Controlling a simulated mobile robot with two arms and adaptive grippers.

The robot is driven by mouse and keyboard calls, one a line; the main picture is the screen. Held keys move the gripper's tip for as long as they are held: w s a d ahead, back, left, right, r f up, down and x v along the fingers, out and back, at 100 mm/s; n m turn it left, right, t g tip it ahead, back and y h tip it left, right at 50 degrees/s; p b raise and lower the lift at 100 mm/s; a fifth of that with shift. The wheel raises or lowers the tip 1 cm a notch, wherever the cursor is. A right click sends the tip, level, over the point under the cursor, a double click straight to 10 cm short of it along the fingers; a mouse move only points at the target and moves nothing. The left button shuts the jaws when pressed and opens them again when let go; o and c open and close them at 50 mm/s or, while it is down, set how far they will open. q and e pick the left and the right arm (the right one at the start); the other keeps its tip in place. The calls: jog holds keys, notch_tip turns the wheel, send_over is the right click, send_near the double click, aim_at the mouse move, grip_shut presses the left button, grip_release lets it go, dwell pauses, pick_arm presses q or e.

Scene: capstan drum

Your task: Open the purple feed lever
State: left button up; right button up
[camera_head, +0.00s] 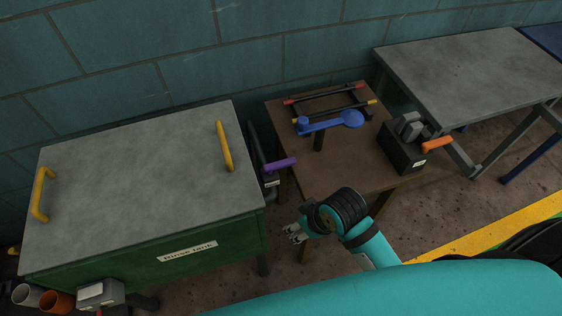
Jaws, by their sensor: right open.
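The purple feed lever (279,164) sticks out to the right from a dark pipe or post between the green tank and the brown table. A small white label (271,183) sits just below it. My right gripper (292,234) is below the lever and slightly to its right in the picture, clear of it. It points left, with its fingers apart and nothing between them. My left gripper is not in view.
The green tank labelled "Rinse Tank" (188,251) has a grey lid with yellow handles (224,147). The brown table (350,169) holds a blue tool (330,122), a rack and a dark box with an orange lever (436,144). A grey bench (470,75) stands at the right.

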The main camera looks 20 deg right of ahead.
jog(key=w+a+r+n, duration=0.2)
jog(key=w, duration=0.1)
jog(key=w+a+r+n+g+y, duration=0.1)
jog(key=w+a+r+n, duration=0.4)
jog(key=w+n, duration=0.1)
jog(key=shift+w+a+r+g+y, duration=0.25)
jog(key=shift+w+g+y, duration=0.05)
jog(key=shift+w, duration=0.1)
jog(key=w+d+r+n+g+h, duration=0.1)
jog(key=w+d+r+n+h, duration=0.1)
jog(key=w+d+r+n, duration=0.25)
notch_tip(320, 180, up, 8)
jog(key=g+h, duration=0.1)
jog(key=h, duration=0.1)
send_over(281, 162)
jog(key=shift+n, duration=0.45)
notch_tip(281, 162, down, 17)
jog(key=shift+s, duration=0.1)
grip_shut()
